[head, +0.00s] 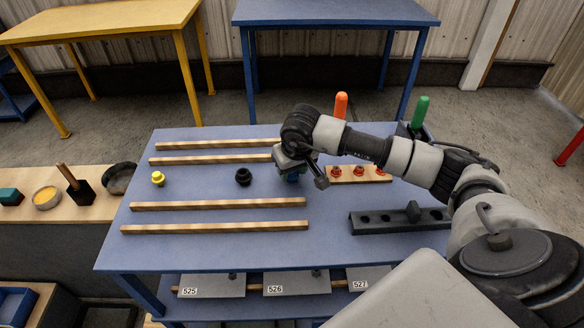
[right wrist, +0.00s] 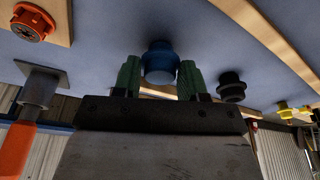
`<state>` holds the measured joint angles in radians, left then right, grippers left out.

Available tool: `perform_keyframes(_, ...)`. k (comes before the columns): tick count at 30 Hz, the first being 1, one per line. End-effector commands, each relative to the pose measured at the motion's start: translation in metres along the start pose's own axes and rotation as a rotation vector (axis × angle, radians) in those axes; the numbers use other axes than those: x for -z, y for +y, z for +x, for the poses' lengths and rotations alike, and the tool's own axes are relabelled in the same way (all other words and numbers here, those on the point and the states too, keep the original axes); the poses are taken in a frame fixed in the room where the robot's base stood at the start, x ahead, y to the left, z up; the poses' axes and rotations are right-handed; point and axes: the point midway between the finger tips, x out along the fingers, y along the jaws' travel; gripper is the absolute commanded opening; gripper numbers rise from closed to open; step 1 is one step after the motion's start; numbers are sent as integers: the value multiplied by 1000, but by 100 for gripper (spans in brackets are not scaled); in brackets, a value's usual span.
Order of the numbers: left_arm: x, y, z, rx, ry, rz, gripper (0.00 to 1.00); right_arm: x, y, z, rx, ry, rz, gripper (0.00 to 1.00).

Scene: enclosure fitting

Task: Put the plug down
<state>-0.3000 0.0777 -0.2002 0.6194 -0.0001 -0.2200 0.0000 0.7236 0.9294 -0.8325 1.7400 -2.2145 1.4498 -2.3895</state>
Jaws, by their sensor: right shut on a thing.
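A blue plug (right wrist: 160,62) sits between the green fingertips of my right gripper (right wrist: 160,78) in the right wrist view. The gripper is shut on it. In the head view the right gripper (head: 293,174) is over the blue table (head: 225,180), and only a little of the blue plug shows under it. I cannot tell whether the plug touches the table top. A black plug (head: 243,176) stands to its left, and a yellow plug (head: 158,178) stands further left in the same lane. My left gripper is not in view.
Wooden rails (head: 218,204) run along both sides of the plug lane. A wooden strip with red-orange plugs (head: 345,174) lies right of the gripper. A dark holed bar (head: 375,222) lies at the front right. Orange (head: 341,105) and green (head: 420,110) handles stand behind.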

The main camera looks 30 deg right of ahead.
Motion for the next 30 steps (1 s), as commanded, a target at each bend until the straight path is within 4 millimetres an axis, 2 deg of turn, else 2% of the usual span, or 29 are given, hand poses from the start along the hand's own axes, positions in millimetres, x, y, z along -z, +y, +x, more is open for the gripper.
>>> perform_keyframes(1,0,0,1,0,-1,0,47,0,0,1,0,0,0,46)
perform_keyframes(5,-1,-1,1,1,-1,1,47,0,0,0,0,0,0,66)
perform_keyframes(13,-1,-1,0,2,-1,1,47,0,0,0,0,0,0,67)
perform_keyframes(17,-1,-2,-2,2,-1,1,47,1,0,-7,0,2,0,67)
perform_keyframes(20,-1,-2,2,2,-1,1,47,1,1,-22,0,5,-1,67)
perform_keyframes(30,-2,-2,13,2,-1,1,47,1,0,-94,0,5,0,67)
